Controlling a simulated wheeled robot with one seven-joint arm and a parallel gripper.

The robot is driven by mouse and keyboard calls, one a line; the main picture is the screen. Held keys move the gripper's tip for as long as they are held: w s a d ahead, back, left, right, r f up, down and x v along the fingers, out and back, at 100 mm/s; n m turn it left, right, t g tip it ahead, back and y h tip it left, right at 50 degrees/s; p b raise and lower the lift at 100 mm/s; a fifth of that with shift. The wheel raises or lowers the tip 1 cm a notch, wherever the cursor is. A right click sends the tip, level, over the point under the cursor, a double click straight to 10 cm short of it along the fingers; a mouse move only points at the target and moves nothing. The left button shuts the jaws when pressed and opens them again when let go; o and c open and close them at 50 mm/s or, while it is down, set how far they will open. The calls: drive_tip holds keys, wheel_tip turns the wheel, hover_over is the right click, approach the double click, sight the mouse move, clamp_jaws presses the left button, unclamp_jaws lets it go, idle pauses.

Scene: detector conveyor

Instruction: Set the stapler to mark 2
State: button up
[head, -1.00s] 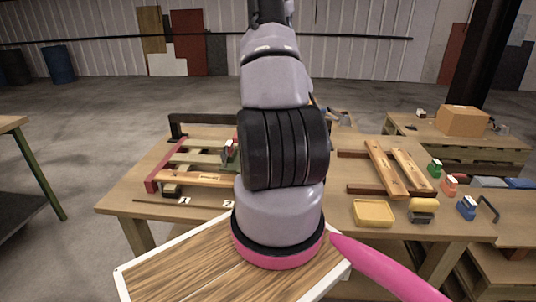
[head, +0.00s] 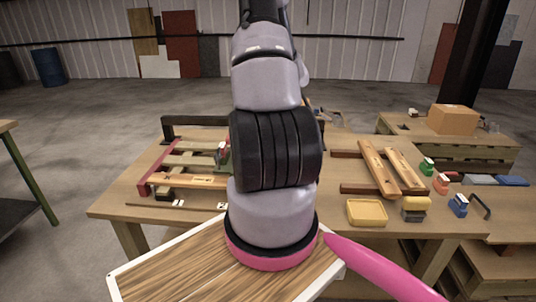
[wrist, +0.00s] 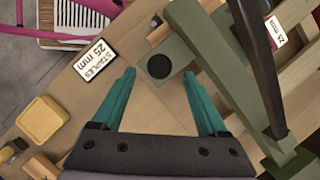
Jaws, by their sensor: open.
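In the wrist view a large green body (wrist: 202,49) with a long black bar (wrist: 262,75) lies on the right; it may be the stapler, but I cannot tell for sure. A green piece with a black round disc (wrist: 159,66) shows between and just beyond my fingertips. My gripper (wrist: 158,76) is open, its teal fingers apart with nothing held. A white label reading "STAPLES 25 mm" (wrist: 95,60) lies left of the fingers. In the head view a green and red thing (head: 222,157) shows beside my arm, which hides my gripper. I cannot make out mark 2.
Slatted wooden frames stand on the table at left (head: 185,180) and right (head: 377,170). A yellow tray (head: 367,212) and several small coloured items, one green (head: 427,167), sit at the right. A cardboard box (head: 453,119) stands on the table behind.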

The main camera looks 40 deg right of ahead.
drive_tip(key=v, duration=0.7)
drive_tip(key=shift+r, duration=0.15)
